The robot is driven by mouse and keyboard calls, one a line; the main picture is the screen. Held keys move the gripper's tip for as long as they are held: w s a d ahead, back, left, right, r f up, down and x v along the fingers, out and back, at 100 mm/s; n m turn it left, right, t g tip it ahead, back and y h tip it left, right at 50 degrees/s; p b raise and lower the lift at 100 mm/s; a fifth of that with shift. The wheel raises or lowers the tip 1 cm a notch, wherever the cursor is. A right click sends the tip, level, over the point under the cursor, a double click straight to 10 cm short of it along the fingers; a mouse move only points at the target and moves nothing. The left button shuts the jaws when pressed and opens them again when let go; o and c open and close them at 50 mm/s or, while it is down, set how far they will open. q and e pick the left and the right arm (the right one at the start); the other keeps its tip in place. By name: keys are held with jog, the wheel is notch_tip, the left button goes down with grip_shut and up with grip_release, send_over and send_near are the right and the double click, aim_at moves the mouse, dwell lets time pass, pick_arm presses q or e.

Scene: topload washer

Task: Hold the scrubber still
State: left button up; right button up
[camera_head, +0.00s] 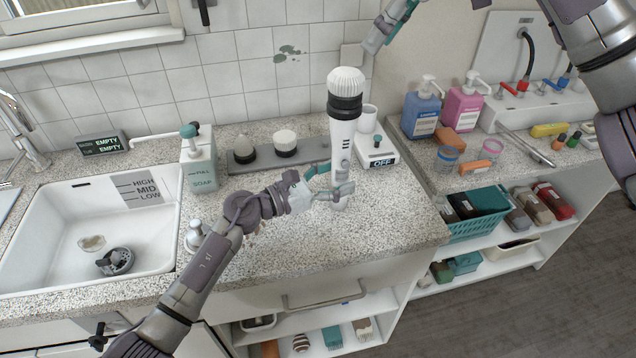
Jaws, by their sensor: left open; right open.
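The scrubber (341,145) stands upright near the right end of the speckled counter. It has a white handle, a dark collar and a pale bristle head on top. My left gripper (333,182) is open at the lower handle, with its fingers around or beside it; I cannot tell whether they touch. The foot of the scrubber is partly hidden behind a finger. My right gripper (384,30) is open and empty at the top of the view, above and to the right of the bristle head.
A grey tray (316,152) with spare brush heads and a white box marked OFF (377,152) stand close behind the scrubber. A soap bottle (199,165) and white sink (150,235) are left. Bottles and a teal basket (465,228) are right. The front counter (330,240) is clear.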

pick_arm(q)
jog(key=shift+w+d, duration=0.25)
jog(key=shift+d, duration=0.15)
grip_shut()
dwell(0.6)
